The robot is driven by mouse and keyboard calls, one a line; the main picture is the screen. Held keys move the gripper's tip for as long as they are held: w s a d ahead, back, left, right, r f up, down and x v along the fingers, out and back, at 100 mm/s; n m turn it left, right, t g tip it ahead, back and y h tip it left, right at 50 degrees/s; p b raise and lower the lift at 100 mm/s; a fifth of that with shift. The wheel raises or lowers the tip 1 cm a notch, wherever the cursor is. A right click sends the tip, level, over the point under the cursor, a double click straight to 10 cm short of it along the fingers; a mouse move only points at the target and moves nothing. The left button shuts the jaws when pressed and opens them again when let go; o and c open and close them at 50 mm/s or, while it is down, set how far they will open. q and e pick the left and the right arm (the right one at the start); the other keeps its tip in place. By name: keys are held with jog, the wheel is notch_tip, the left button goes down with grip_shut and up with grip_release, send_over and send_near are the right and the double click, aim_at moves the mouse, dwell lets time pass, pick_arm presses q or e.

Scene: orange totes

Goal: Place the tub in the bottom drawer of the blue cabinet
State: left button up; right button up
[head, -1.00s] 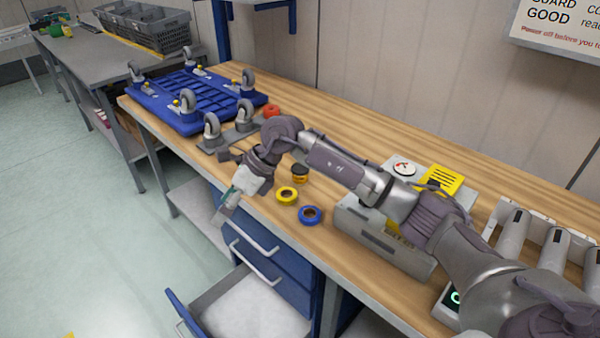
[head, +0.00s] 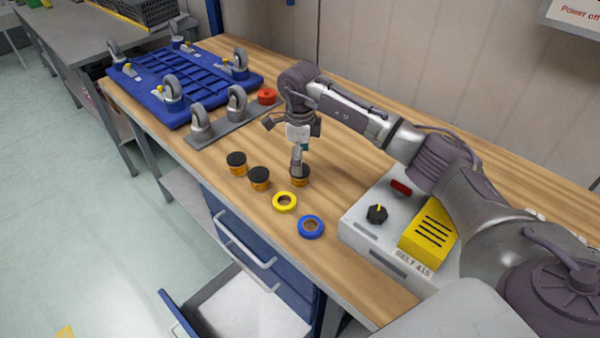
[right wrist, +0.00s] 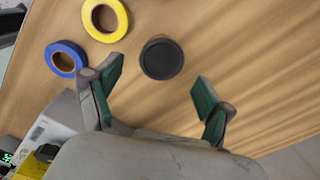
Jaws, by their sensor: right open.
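Three small orange tubs with black lids stand on the wooden bench: a left tub (head: 236,165), a middle tub (head: 259,180) and a right tub (head: 300,180). My right gripper (head: 297,165) points down just above the right tub and partly covers it. In the right wrist view, that gripper (right wrist: 157,73) is open, with a black lid (right wrist: 161,59) lying between and slightly beyond its fingertips. The blue cabinet (head: 286,265) is under the bench's front edge. Its bottom drawer (head: 212,283) is pulled open; the visible floor looks empty. My left gripper is out of view.
A yellow tape roll (head: 285,202) and a blue tape roll (head: 311,227) lie near the tubs. A grey control box (head: 365,225) stands to their right. A blue wheeled dolly (head: 190,85) lies upside down at the back left, beside a red object (head: 267,96).

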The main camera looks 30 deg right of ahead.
aim_at(301, 182)
notch_tip(301, 182, down, 2)
jog(key=shift+f+p, duration=0.1)
jog(key=shift+p, duration=0.4)
notch_tip(301, 182, down, 2)
jog(key=shift+f+p, duration=0.2)
jog(key=shift+p, duration=0.25)
jog(key=shift+w+d+f, duration=0.1)
jog(key=shift+w+f, duration=0.05)
jog(key=shift+f, duration=0.55)
jog(key=shift+c, duration=0.9)
jog(key=c, duration=1)
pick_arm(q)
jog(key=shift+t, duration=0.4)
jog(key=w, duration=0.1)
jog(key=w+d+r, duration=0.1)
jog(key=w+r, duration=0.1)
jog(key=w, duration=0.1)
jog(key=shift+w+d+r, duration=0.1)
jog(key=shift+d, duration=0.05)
